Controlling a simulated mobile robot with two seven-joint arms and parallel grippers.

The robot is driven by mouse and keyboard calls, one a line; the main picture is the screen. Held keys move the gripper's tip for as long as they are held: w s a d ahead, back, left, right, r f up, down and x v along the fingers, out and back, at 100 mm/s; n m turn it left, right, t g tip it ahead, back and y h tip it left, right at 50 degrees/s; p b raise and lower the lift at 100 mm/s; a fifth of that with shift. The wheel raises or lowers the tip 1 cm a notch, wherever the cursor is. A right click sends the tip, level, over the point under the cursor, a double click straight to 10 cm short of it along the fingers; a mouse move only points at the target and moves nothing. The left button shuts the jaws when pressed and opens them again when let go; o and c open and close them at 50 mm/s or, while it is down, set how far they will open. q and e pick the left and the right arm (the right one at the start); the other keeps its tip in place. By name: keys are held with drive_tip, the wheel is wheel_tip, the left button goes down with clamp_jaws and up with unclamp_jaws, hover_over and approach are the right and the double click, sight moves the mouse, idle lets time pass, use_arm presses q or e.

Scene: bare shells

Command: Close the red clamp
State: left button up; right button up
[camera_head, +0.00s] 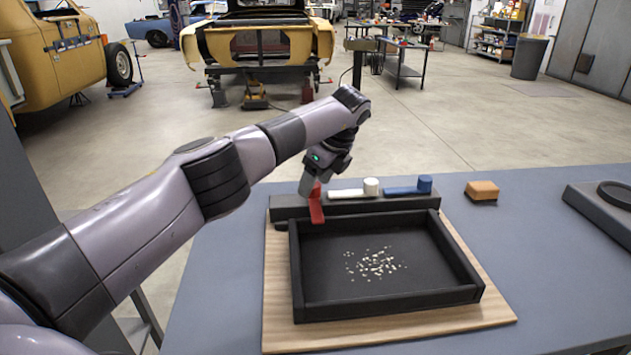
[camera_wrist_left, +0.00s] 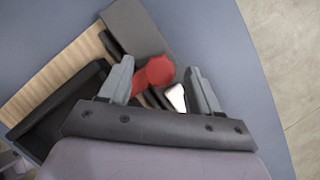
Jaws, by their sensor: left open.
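The red clamp (camera_head: 317,207) is at the left end of a dark bar (camera_head: 283,209) along the back of a black tray (camera_head: 388,302). Its red arm points toward the front, over the tray's back left corner, while the white clamp (camera_head: 348,193) and blue clamp (camera_head: 403,190) lie along the bar. My left gripper (camera_head: 308,188) is right above the red clamp and hides part of it. In the left wrist view the open left gripper (camera_wrist_left: 162,88) has the round red end of the clamp (camera_wrist_left: 160,70) between its fingers; contact cannot be told. My right gripper is not in view.
The tray holds small pale bits (camera_head: 375,264) and rests on a wooden board (camera_head: 385,335). An orange-brown block (camera_head: 482,190) and a dark case with a ring (camera_head: 605,205) sit to the right on the grey table (camera_head: 545,270). The table's right front is clear.

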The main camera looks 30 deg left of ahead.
use_arm(q)
drive_tip(key=v, duration=0.6)
drive_tip(key=shift+r, duration=0.25)
drive_tip(key=shift+d, duration=0.1)
